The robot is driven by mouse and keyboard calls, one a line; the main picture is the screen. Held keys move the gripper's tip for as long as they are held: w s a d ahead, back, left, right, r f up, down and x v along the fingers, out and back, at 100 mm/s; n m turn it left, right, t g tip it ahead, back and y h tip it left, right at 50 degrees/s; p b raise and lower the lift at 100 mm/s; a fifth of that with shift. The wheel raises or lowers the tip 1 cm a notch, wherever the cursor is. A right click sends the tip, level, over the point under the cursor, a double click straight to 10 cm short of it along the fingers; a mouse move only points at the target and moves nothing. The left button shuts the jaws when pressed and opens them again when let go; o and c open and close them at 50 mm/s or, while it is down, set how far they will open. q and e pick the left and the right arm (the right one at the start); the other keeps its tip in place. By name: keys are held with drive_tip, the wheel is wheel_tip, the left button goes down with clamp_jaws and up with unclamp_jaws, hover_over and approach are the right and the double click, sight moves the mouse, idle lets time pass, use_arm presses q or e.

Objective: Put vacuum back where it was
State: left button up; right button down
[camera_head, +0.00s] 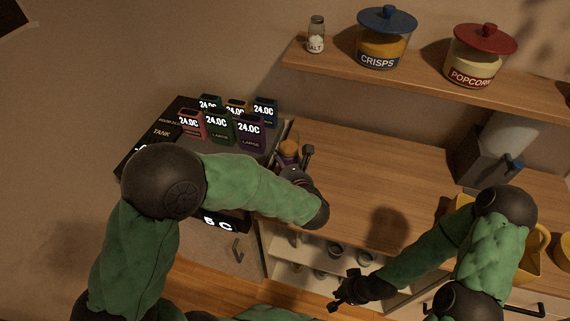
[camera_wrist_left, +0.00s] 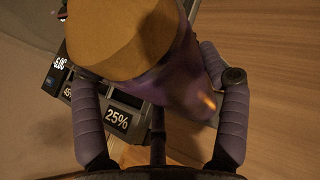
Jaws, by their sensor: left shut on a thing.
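A thing with a purple body and a round tan top (camera_wrist_left: 120,35) sits between the padded fingers of my left gripper (camera_wrist_left: 160,110) in the left wrist view. It may be the vacuum, but I cannot tell for sure. In the head view its tan part (camera_head: 289,150) shows at the left end of the wooden counter, beside the dark machine. My left gripper (camera_head: 306,165) is shut on it, and my forearm and wrist hide much of the hold. My right gripper (camera_head: 344,291) looks open and empty, in front of the counter near the shelves below.
The dark machine (camera_head: 185,150) carries several coloured boxes with lit temperature displays. The wooden counter (camera_head: 365,170) is mostly clear. A shelf above holds a salt jar (camera_head: 316,38), a crisps jar (camera_head: 384,45) and a popcorn jar (camera_head: 478,60). Yellow mugs (camera_head: 530,262) stand at right.

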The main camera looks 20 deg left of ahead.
use_arm(q)
drive_tip(key=o, duration=1.2)
drive_tip(key=shift+f, duration=0.15)
drive_tip(key=shift+c, duration=0.2)
